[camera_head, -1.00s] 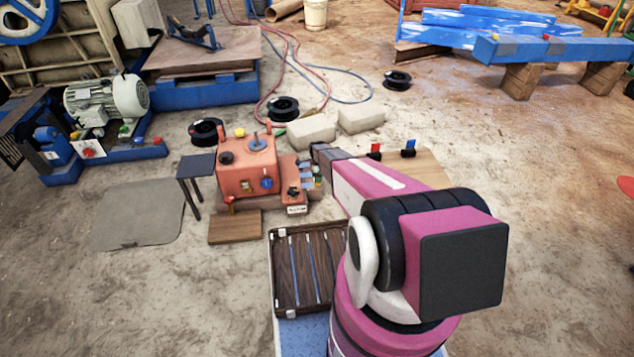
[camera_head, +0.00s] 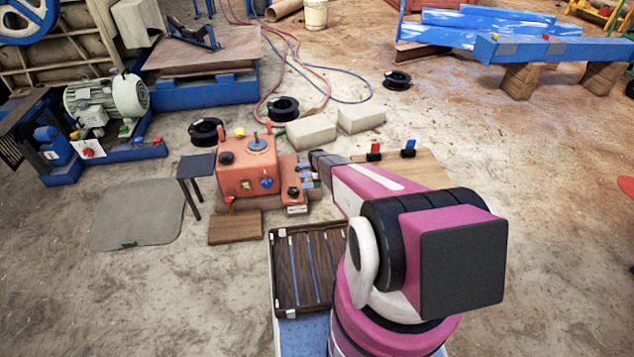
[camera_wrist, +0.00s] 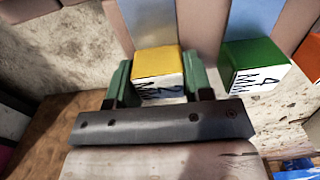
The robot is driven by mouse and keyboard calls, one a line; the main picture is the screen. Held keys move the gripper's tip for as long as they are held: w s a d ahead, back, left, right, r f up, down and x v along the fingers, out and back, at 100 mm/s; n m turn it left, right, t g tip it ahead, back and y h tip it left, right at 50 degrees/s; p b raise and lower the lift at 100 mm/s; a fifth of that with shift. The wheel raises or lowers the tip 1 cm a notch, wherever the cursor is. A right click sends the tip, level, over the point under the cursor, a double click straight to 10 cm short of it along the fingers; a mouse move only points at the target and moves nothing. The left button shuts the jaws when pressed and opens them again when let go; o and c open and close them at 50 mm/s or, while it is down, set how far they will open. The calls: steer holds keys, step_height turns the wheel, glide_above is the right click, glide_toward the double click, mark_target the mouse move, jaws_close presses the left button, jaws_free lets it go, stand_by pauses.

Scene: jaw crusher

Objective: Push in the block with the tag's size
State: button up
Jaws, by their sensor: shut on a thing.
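In the wrist view my gripper (camera_wrist: 158,78) is shut on a yellow-topped block (camera_wrist: 156,60), one green finger on each side. Its white front face carries a mark that looks like "2 MM", partly hidden by the gripper. To its right, apart from it, a green block (camera_wrist: 254,62) shows "4 MM". In the head view my gripper is at the right side of the orange machine (camera_head: 248,168), by its small blocks, and its fingers are too small to make out. A white tag (camera_head: 296,209) is low on the machine's front right; its writing is unreadable.
A brown slotted tray (camera_head: 282,270) lies in front of the machine. A wooden board (camera_head: 428,170) with a red and a blue handled piece lies to the right. Pale blocks (camera_head: 312,132) and black reels (camera_head: 206,132) lie behind. A small dark stand (camera_head: 197,166) is at left.

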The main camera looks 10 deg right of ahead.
mark_target(308, 185)
steer(key=shift+a, duration=2.25)
steer(key=o, duration=1.3)
step_height(308, 185, up, 11)
steer(key=shift+f, duration=0.1)
